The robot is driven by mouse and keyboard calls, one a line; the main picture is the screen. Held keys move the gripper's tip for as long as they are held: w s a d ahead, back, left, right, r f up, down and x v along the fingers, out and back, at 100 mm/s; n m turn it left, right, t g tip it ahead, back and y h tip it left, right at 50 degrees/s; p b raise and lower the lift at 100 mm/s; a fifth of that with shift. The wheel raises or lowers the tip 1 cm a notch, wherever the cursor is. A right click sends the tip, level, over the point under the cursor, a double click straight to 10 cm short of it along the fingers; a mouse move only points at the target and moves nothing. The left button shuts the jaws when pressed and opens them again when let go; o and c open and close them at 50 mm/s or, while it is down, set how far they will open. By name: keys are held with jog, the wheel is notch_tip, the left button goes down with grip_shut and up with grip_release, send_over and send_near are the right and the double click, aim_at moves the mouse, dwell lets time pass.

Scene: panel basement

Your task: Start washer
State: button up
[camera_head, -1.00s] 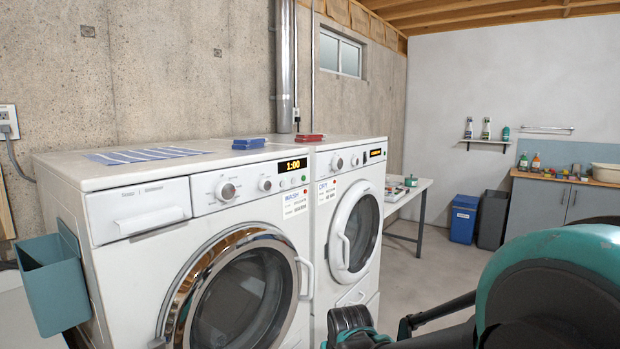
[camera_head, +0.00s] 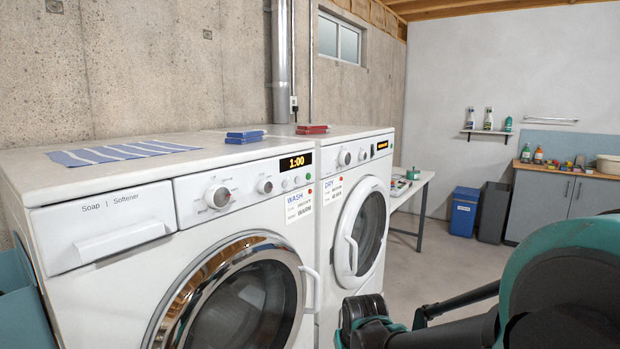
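The washer (camera_head: 110,290) is the white front-loader at the left, with a "WASH" label and its chrome-ringed round door (camera_head: 235,300) shut. Its panel has a soap drawer (camera_head: 105,232), two knobs, an amber display (camera_head: 297,161) reading 1:00, and small round buttons (camera_head: 290,183) below the display. A small red spot shows at the panel's right end, above the label. My gripper is at the bottom, in front of the dryer's lower part and apart from the washer's panel. Only its dark and teal parts show, and its fingers cannot be made out.
The dryer (camera_head: 337,212) stands right of the washer, door shut. A striped cloth (camera_head: 120,152), blue boxes (camera_head: 244,136) and red boxes (camera_head: 312,129) lie on top. A teal bin (camera_head: 20,300) hangs at the washer's left. Open floor lies to the right, before a blue bin (camera_head: 464,212).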

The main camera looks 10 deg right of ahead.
grip_shut()
dwell(1.1)
jog(key=shift+w, duration=0.1)
